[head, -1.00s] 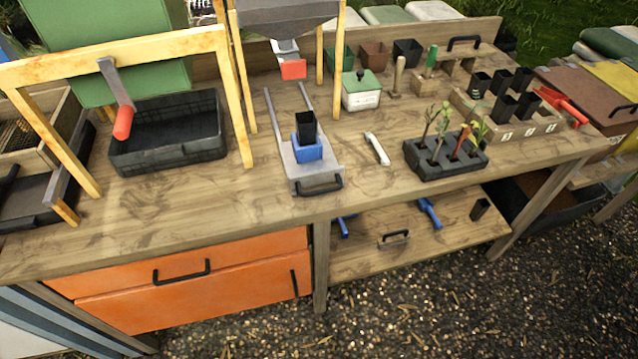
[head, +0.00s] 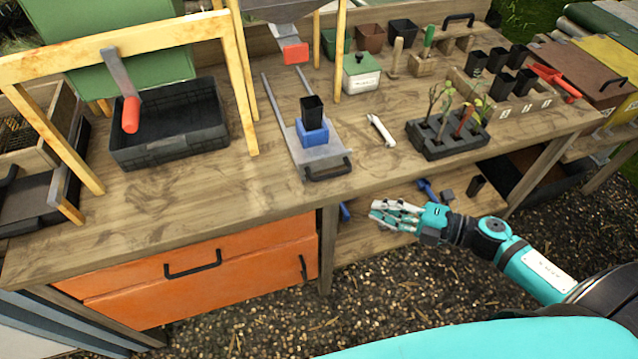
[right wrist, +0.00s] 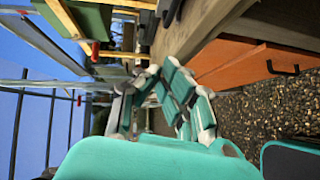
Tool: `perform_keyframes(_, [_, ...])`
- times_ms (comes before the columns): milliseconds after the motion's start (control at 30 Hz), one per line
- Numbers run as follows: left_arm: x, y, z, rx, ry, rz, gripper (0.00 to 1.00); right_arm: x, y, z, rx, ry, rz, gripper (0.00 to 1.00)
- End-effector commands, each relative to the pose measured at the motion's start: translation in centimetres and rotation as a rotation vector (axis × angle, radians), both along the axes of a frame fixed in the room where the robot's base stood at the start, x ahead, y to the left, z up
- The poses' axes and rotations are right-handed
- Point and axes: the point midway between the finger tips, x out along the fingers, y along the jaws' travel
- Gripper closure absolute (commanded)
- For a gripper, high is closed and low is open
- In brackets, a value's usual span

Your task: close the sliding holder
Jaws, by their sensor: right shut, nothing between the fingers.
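The sliding holder (head: 322,153) is a grey plate on two rails on the bench, pulled out toward the front edge. It has a black handle (head: 328,171) at its front. A blue block (head: 311,131) with a black square pot (head: 312,108) in it stands on the plate. My right gripper (head: 376,213) is shut and empty, in front of the bench edge, to the right of the handle and lower in the picture. In the right wrist view its fingers (right wrist: 172,85) show close together beside the bench edge. My left gripper is not in view.
A white-handled tool (head: 381,130) lies right of the holder. A black tray with seedlings (head: 448,140) stands further right. A wooden frame (head: 245,85) stands on the left. Orange drawers (head: 200,270) and a lower shelf (head: 365,230) are below the bench top.

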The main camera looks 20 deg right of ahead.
Motion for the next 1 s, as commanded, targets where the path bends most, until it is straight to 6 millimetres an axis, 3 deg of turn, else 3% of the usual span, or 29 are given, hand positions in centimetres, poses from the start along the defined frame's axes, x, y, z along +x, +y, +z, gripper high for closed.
perform_keyframes(167, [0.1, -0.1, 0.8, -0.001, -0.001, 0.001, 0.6, 1.4, 1.6, 0.2, 0.0, -0.006, 0.002, 1.0])
perform_keyframes(533, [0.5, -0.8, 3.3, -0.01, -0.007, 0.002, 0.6, 6.6, 7.4, -0.9, 0.004, -0.004, -0.001, 1.0])
perform_keyframes(700, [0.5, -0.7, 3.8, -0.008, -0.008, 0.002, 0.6, 9.1, 7.4, -1.7, 0.002, -0.003, -0.002, 1.0])
perform_keyframes(1000, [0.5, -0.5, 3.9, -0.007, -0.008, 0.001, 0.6, 10.4, 7.5, -2.2, 0.001, -0.002, 0.0, 1.0])
